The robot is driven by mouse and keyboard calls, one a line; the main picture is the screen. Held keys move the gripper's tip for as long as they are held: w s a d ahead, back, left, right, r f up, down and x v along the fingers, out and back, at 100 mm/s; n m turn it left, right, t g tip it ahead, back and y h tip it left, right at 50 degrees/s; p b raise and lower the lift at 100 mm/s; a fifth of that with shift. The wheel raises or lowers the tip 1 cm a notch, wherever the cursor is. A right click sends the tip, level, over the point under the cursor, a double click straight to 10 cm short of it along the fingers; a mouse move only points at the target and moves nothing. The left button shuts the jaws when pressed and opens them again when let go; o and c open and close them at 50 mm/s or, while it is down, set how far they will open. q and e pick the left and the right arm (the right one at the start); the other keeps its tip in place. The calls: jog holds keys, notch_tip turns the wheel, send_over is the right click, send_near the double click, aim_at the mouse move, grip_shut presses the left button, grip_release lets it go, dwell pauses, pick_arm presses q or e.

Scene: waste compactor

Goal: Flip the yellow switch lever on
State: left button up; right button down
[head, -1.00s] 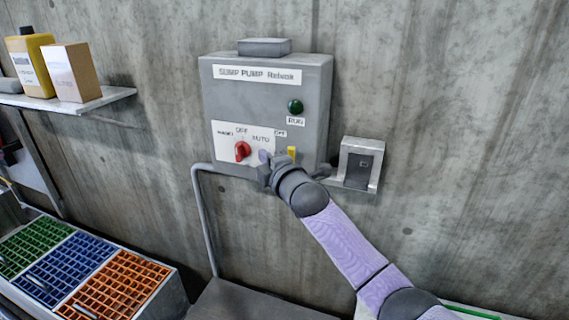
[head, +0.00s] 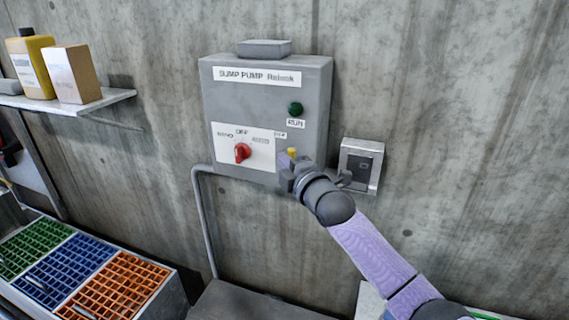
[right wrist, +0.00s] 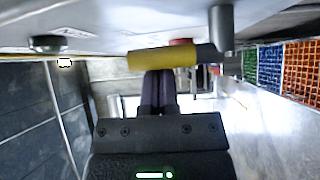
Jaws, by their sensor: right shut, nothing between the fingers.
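The yellow switch lever (head: 292,152) is on the lower right of the grey sump pump box (head: 310,90), just below a small label. My right gripper (head: 287,167) is at the lever, its fingers partly covering it in the head view. In the right wrist view the yellow lever (right wrist: 163,57) lies crosswise just beyond the tips of my right gripper (right wrist: 159,74). The fingers are shut together with nothing between them. I cannot tell whether they touch the lever. My left gripper is out of view.
A red selector knob (head: 242,152) is left of the lever, and a green RUN light (head: 295,108) above it. A metal-framed socket (head: 361,165) is on the wall to the right. A shelf (head: 80,103) and coloured bins (head: 75,265) stand left.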

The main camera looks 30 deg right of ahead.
pick_arm(q)
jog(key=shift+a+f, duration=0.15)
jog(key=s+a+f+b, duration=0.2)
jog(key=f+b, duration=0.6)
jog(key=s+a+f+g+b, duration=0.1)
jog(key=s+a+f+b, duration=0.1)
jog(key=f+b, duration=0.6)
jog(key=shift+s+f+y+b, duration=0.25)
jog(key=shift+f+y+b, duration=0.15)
jog(key=shift+b, duration=0.2)
pick_arm(e)
jog(key=s+d+f+m+t+h, duration=0.1)
jog(key=s+f+m+h, duration=0.1)
jog(key=m+h, duration=0.7)
jog(key=s+d+f+m+h, duration=0.2)
jog(key=m+h, duration=0.8)
jog(key=m, duration=0.6)
jog(key=shift+d+f+t+h, duration=0.15)
jog(key=shift+d+t+h, duration=0.15)
jog(key=shift+t, duration=0.1)
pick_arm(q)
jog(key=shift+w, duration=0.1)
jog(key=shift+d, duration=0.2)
